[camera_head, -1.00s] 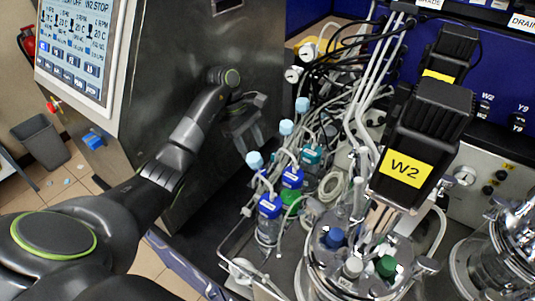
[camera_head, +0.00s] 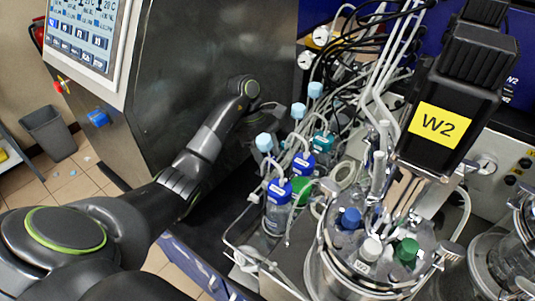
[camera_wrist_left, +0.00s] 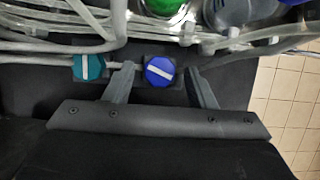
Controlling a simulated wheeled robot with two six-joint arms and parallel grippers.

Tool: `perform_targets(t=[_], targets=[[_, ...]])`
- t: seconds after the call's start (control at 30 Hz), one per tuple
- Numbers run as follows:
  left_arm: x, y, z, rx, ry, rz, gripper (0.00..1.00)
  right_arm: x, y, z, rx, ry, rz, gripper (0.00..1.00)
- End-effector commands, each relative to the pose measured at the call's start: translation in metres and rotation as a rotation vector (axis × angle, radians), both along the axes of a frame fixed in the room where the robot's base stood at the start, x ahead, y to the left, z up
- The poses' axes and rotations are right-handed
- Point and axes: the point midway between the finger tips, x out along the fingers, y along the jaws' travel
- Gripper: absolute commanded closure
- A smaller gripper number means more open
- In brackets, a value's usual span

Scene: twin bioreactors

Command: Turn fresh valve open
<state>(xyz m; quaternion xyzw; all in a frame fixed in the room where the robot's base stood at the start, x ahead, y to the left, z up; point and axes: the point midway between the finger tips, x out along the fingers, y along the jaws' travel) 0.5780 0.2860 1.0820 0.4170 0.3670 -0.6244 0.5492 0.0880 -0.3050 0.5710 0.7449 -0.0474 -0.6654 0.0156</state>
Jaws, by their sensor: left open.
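In the left wrist view, a blue round valve knob (camera_wrist_left: 160,71) with a white bar lies between the fingers of my left gripper (camera_wrist_left: 160,80). The gripper is open, one finger on each side of the knob, with gaps showing. The blue knob's bar lies nearly sideways, slightly tilted. A teal valve knob (camera_wrist_left: 88,67) sits left of it, outside the fingers, its white bar upright in the picture. No label tells which one is the fresh valve. In the head view, my left arm reaches toward the cabinet's side, and its gripper is mostly hidden. My right gripper is out of view.
Pale tubes (camera_wrist_left: 65,46) run close by the knobs.

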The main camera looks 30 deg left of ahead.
Motion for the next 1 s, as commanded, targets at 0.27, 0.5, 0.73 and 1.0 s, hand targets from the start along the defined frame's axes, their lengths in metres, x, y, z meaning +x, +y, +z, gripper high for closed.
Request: perform_targets(t=[0.27, 0.5, 0.73, 1.0], targets=[[0.000, 0.000, 0.000, 0.000, 0.000, 0.000, 0.81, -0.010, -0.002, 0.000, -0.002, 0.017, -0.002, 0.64], [0.000, 0.001, -0.001, 0.001, 0.000, 0.013, 0.94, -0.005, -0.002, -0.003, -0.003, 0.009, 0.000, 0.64], [-0.001, 0.001, -0.006, 0.004, -0.003, 0.150, 0.94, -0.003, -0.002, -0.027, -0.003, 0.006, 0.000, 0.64], [-0.003, 0.001, -0.004, 0.003, -0.003, 0.339, 0.94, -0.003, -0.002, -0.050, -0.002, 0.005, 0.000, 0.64]])
